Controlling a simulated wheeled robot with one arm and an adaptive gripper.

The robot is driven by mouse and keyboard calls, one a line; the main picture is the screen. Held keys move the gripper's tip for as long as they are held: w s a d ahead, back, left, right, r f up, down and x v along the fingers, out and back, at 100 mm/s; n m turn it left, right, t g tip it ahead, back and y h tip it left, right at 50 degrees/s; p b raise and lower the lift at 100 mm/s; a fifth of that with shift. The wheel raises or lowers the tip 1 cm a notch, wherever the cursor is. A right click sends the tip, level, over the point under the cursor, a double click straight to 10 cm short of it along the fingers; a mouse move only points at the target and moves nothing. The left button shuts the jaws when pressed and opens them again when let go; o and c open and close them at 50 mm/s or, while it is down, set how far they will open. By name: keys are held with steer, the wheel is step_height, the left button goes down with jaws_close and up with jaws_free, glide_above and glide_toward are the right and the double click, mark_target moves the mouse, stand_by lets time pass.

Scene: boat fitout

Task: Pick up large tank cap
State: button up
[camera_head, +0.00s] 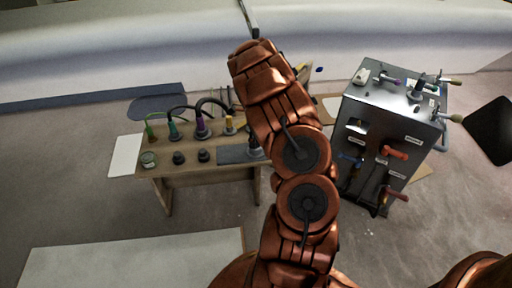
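I cannot tell for sure which item is the large tank cap. Two small dark caps, a left one (179,157) and a right one (203,155), stand on the front part of a wooden bench (185,173). A dark round piece (254,152) stands at the bench's right end, partly hidden by my arm. My copper-coloured arm rises through the middle of the view and covers the right end of the bench.
Hoses with coloured fittings (201,127) line the back of the bench, and a small round tin (149,160) stands at its left. A grey metal cabinet (373,130) with valves and handles stands on the right. Floor between bench and front pale panel (130,262) is clear.

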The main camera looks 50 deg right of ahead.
step_height(320, 180, down, 5)
steer(key=shift+s+d+r+b, duration=0.1)
steer(key=shift+b, duration=0.75)
steer(key=shift+c, duration=0.3)
steer(key=c, duration=1.2)
steer(key=shift+c, duration=0.2)
steer(key=shift+r, duration=0.45)
step_height(320, 180, up, 3)
steer(key=shift+s+p, duration=0.15)
steer(key=shift+p, duration=0.7)
steer(key=s+d+r+p, duration=0.1)
steer(key=s+d+p, duration=0.1)
steer(key=s, duration=1.3)
steer(key=shift+s+p, duration=0.25)
steer(key=shift+p, duration=0.25)
